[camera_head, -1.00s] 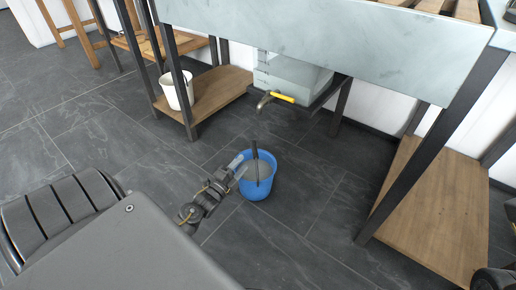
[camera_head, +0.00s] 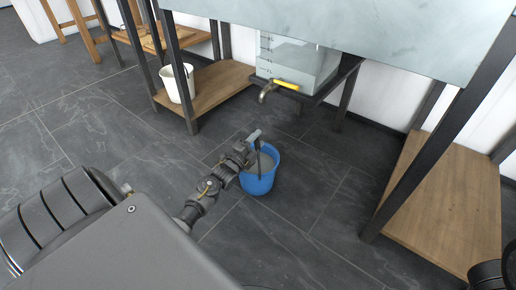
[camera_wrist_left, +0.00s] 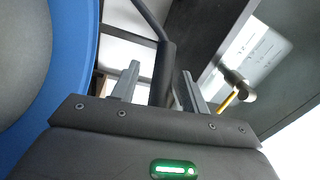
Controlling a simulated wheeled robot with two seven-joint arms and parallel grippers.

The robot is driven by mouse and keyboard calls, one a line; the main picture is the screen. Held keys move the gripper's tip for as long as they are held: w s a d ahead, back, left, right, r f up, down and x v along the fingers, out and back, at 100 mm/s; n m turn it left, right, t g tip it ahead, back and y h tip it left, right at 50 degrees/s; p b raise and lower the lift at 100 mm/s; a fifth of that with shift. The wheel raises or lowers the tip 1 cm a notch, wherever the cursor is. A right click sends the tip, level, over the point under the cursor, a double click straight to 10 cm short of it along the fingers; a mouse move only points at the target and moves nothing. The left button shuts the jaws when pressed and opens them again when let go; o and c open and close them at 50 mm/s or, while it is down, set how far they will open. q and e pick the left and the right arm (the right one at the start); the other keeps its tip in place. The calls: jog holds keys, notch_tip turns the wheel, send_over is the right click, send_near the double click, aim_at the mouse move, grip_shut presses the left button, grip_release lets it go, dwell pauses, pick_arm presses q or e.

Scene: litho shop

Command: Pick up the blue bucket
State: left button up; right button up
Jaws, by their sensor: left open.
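The blue bucket (camera_head: 259,184) stands upright on the dark tiled floor below the sink, with greyish contents inside. Its dark handle grip (camera_head: 258,158) stands up above the rim. My left gripper (camera_head: 256,139) is at the handle, over the bucket's rim. In the left wrist view, the bucket's blue wall (camera_wrist_left: 82,60) fills the left side. There the open fingers of my left gripper (camera_wrist_left: 160,88) stand on either side of the dark handle grip (camera_wrist_left: 164,72), with gaps visible. A small black part of my right arm shows at the lower right corner of the head view; its gripper is not visible.
A brass tap with a yellow lever (camera_head: 285,85) hangs from a clear tank (camera_head: 300,62) above and behind the bucket. A white bucket (camera_head: 177,83) stands on a low wooden shelf (camera_head: 222,84). Another wooden shelf (camera_head: 445,190) is at right. The floor in front is clear.

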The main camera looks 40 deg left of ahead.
pick_arm(q)
jog(key=shift+c, duration=0.2)
grip_shut()
dwell(1.1)
jog(key=shift+w+r, duration=0.1)
jog(key=shift+r, duration=0.3)
